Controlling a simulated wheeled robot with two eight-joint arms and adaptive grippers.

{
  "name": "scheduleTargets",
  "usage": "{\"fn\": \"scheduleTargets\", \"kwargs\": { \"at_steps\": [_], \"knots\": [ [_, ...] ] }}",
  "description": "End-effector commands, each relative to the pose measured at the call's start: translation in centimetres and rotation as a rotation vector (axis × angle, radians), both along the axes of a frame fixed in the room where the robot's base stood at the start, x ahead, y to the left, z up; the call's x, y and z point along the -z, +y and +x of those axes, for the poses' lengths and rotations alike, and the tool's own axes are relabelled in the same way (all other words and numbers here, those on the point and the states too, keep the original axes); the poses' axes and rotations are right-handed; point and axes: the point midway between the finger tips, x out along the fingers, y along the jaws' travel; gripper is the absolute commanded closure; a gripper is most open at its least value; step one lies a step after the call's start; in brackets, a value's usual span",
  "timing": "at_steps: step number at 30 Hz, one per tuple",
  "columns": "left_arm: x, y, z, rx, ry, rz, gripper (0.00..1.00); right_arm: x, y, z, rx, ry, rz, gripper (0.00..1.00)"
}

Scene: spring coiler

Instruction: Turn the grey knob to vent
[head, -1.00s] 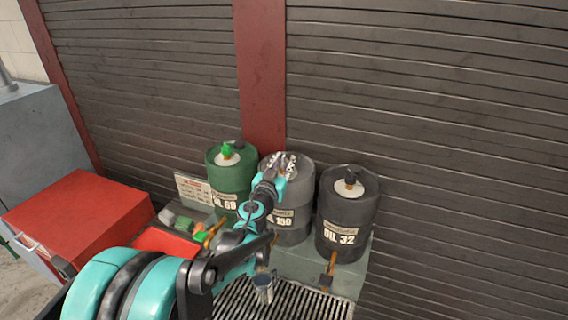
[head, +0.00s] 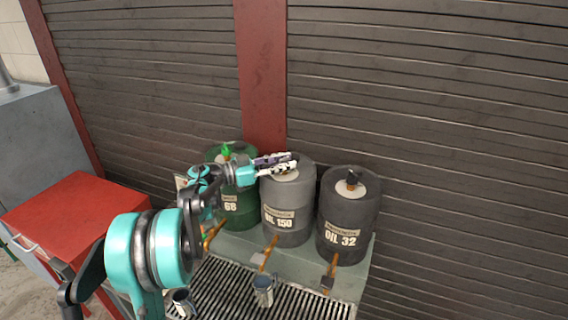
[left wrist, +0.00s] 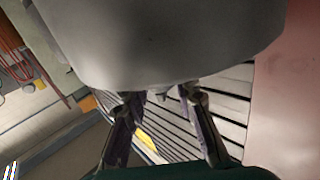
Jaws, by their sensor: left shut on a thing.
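The grey drum marked 150 (head: 288,213) stands in the middle of a row of three. My left gripper (head: 292,163) is over its top, reaching in from the left and lying nearly level. Its fingers are shut on the grey knob on the drum's cap; they cover the knob, so its pointing direction cannot be read. In the left wrist view a large grey rounded surface (left wrist: 160,45) fills the top, with the left gripper's fingers (left wrist: 160,97) below it. My right gripper is not in view.
A green drum (head: 241,208) with a green knob (head: 226,151) stands left, and a dark OIL 32 drum (head: 345,215) with a black knob (head: 352,178) right. Orange spouts, small cups (head: 264,291) and a slatted grate (head: 315,304) are in front. A red cabinet (head: 75,215) stands left.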

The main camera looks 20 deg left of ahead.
Motion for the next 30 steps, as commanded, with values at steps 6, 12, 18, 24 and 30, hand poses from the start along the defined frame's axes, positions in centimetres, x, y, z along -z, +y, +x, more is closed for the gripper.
{"fn": "scheduleTargets", "kwargs": {
  "at_steps": [6, 12, 18, 24, 30],
  "knots": [
    [-0.14, 0.12, 0.15, 0.108, -0.002, -0.002, 1.00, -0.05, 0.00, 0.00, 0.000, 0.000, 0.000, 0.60],
    [-0.16, 0.09, 0.13, 0.159, -0.002, -0.003, 1.00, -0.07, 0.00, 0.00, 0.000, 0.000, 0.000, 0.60],
    [-0.17, 0.08, 0.13, 0.175, -0.003, -0.003, 1.00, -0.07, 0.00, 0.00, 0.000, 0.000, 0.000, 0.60],
    [-0.19, 0.07, 0.13, 0.175, -0.003, -0.003, 1.00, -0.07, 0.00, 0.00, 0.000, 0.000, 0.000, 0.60],
    [-0.17, 0.06, 0.13, 0.175, -0.003, -0.003, 0.52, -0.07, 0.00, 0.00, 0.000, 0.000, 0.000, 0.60]
  ]
}}
